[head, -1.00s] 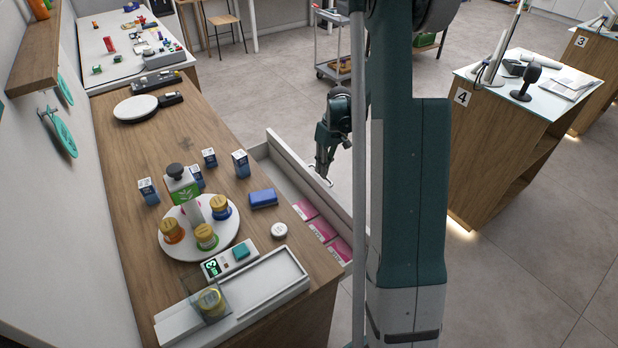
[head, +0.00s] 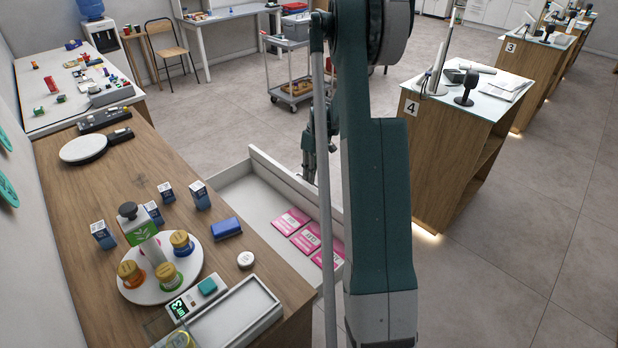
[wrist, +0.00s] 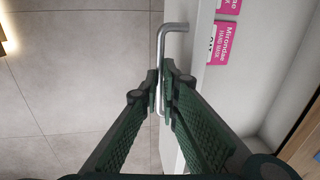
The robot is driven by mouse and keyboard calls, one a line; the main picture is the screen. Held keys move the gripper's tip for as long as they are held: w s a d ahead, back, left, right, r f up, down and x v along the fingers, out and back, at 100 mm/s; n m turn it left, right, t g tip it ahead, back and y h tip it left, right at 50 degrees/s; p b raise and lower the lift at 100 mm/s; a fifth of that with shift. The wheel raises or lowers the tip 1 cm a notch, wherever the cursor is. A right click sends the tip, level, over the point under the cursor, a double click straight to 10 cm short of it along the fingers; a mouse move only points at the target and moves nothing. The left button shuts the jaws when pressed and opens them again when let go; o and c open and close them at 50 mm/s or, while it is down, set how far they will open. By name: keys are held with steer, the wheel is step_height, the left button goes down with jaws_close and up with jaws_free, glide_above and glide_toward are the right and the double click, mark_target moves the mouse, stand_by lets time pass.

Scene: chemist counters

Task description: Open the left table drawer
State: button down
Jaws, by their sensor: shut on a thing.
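The white left table drawer (head: 262,157) stands pulled out from the right side of the wooden table (head: 133,165) in the head view. Several pink packets (head: 291,222) lie inside it. In the wrist view, the drawer's metal bar handle (wrist: 161,45) runs between my fingers, beside the white drawer front (wrist: 188,50). My gripper (wrist: 163,88) is shut on this handle. In the head view my gripper (head: 309,172) is at the outer side of the drawer front, partly hidden by my arm.
A round white stand (head: 190,285) with jars, several small boxes and a blue case (head: 226,228) are on the table. Counter 4 (head: 440,160) stands to the right. A grey cart (head: 290,75) is behind. Bare floor lies between.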

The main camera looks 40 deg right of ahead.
steer(key=c, duration=2.6)
jaws_free()
steer(key=shift+f, duration=0.1)
steer(key=shift+o, duration=0.2)
steer(key=shift+r, duration=0.2)
step_height(320, 180, up, 12)
steer(key=d, duration=0.2)
steer(key=shift+f, duration=0.25)
steer(key=shift+d, duration=0.1)
